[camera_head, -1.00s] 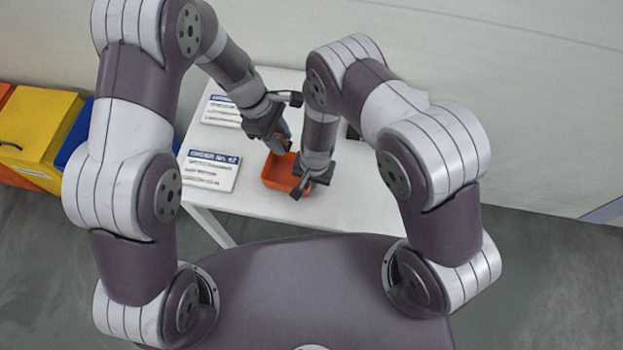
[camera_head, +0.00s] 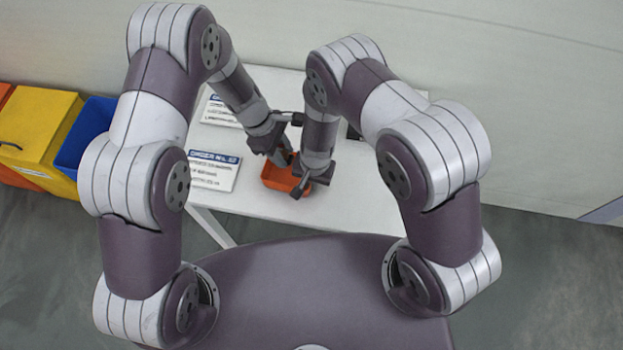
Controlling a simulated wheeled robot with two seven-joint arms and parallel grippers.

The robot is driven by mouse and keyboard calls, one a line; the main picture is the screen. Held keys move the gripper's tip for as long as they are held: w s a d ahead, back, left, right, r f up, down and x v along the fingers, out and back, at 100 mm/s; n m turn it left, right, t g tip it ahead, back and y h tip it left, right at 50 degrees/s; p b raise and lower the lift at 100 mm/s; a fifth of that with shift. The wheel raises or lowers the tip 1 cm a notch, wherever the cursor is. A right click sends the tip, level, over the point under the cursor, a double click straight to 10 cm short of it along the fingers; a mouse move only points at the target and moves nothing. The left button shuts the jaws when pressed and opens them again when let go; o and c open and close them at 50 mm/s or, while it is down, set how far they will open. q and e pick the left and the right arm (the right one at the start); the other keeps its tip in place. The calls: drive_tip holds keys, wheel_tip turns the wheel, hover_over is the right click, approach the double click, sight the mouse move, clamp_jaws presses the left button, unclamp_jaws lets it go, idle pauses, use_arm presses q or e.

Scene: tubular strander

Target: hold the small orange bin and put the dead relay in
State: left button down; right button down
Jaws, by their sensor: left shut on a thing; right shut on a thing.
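The small orange bin (camera_head: 274,177) stands on the white table, near the middle of the view. My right gripper (camera_head: 301,186) is shut on the bin's right side, and the wrist above it hides part of the bin. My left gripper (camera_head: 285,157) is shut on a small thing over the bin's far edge. That thing is too small and too covered by the fingers to make out clearly; it may be the dead relay. I cannot tell how high it is above the bin.
The white table (camera_head: 262,203) has two printed order cards, a nearer one (camera_head: 213,170) and a farther one (camera_head: 222,112), left of the bin. Blue (camera_head: 88,135) and yellow (camera_head: 38,130) containers stand left of the table. A pale wall is behind.

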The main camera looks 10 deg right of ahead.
use_arm(q)
drive_tip(key=shift+f, duration=2.45)
drive_tip(key=c, duration=0.7)
unclamp_jaws()
drive_tip(key=v, duration=1.2)
use_arm(e)
drive_tip(key=c, duration=1.2)
unclamp_jaws()
